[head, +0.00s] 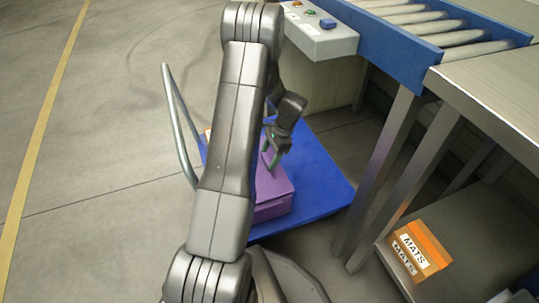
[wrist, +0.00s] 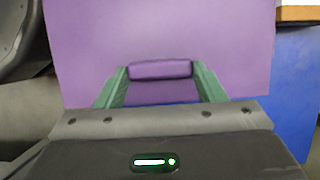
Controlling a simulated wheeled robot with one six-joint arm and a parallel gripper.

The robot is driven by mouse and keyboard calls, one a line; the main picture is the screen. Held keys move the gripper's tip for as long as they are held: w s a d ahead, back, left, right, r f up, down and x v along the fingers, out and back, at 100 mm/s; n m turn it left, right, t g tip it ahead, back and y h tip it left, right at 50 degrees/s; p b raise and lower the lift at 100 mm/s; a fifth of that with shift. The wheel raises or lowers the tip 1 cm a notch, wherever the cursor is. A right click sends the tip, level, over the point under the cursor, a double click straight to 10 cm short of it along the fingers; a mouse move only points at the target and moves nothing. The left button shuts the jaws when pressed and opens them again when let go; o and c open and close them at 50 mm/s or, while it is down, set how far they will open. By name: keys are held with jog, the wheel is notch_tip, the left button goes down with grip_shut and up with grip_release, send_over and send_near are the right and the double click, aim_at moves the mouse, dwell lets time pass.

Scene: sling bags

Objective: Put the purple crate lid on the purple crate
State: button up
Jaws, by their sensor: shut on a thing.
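My gripper (head: 271,155) is over the blue cart, with its green fingers shut on the raised handle (wrist: 160,69) of the purple crate lid. The lid (wrist: 220,45) shows as a flat light-purple panel in the wrist view; its top (head: 271,183) also shows in the head view, partly behind my arm. The purple crate (head: 273,210) stands on the blue cart deck, directly below the lid. Its left part is hidden by my arm. I cannot tell whether the lid rests fully on the rim or sits slightly above it.
The blue cart deck (head: 325,180) has bare room right of the crate. Its grey push handle (head: 177,125) rises at left. A roller conveyor with a control box (head: 318,38) stands behind. A steel bench at right has a MATS box (head: 420,250) on its lower shelf.

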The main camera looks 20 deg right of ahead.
jog(key=shift+f, duration=0.5)
jog(key=o, duration=1.4)
jog(key=p+v, duration=0.3)
jog(key=v, duration=0.9)
jog(key=shift+p, duration=0.4)
jog(key=b+x, duration=0.4)
jog(key=x, duration=0.8)
jog(key=shift+f, duration=0.1)
jog(key=shift+r, duration=0.3)
